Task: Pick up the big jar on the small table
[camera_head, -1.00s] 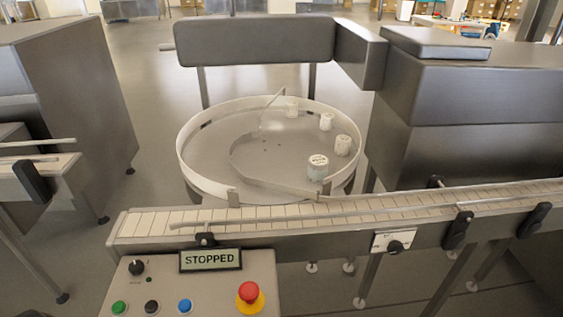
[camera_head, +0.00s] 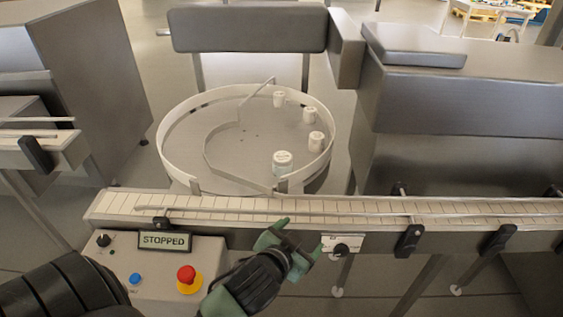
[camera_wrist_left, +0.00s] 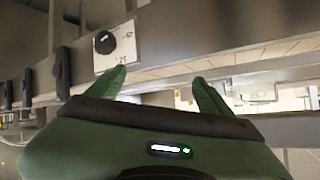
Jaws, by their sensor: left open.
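The big jar (camera_head: 282,162) stands upright on the round small table (camera_head: 240,150), near its front right edge. It is white-lidded with a pale, slightly clear body. My left gripper (camera_head: 301,241) is open and empty in front of the conveyor, below and nearer than the jar. The conveyor lies between them. In the left wrist view its two green fingers (camera_wrist_left: 160,82) are spread with nothing between them; I cannot make out the jar there. My right gripper is not in view.
Three smaller jars (camera_head: 316,141) stand along the table's right side. A raised rim and curved metal guide (camera_head: 222,172) surround the jars. The conveyor (camera_head: 455,207) crosses in front. A control panel (camera_head: 120,262) with a red button (camera_head: 187,274) is at lower left.

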